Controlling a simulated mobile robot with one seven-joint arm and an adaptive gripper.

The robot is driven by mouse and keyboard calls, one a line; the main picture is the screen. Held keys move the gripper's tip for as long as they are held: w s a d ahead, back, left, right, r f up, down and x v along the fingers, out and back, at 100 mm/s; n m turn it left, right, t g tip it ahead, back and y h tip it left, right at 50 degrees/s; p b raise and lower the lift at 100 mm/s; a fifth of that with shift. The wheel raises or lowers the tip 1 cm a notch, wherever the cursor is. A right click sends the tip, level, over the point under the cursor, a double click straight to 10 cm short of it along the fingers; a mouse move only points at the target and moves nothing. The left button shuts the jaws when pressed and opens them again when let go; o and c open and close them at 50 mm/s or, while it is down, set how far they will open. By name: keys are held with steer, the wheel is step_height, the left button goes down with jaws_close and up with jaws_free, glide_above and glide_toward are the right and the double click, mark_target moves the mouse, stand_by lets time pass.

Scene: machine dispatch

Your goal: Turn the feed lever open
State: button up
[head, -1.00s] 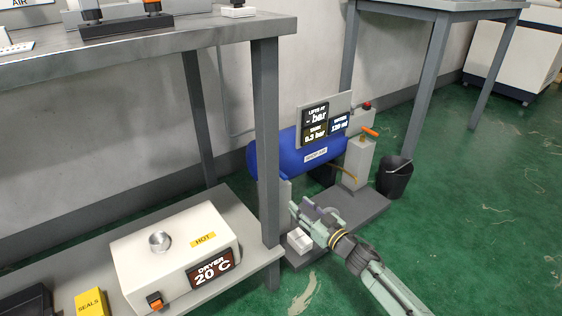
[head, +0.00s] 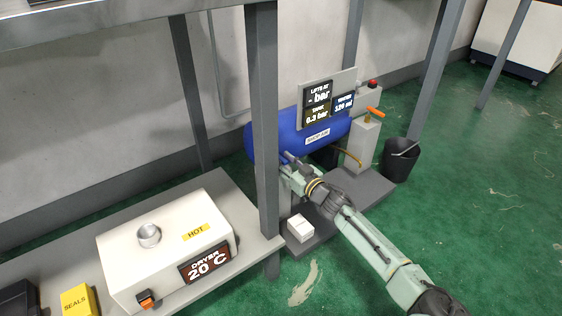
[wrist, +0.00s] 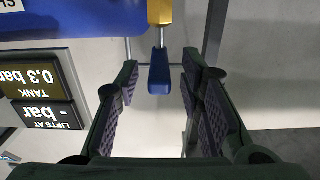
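A blue-handled lever (wrist: 159,75) on a brass-coloured valve body (wrist: 160,12) shows in the wrist view, at the edge of the blue tank (wrist: 70,22). My gripper (wrist: 160,95) is open, with one finger on each side of the lever and visible gaps to both. I cannot tell how deep the lever sits between the fingers. In the head view my gripper (head: 288,162) is at the left front of the blue tank (head: 318,130), and the blue lever is hidden there. No label marks either as the feed lever.
A display panel (head: 328,97) reads tank 0.3 bar; it appears upside down in the wrist view (wrist: 40,90). A bench leg (head: 262,130) stands close left of my gripper. Floor at right is open.

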steer(key=shift+w+a, duration=0.4)
steer(key=shift+w, duration=0.15)
steer(key=shift+c, duration=0.5)
jaws_close()
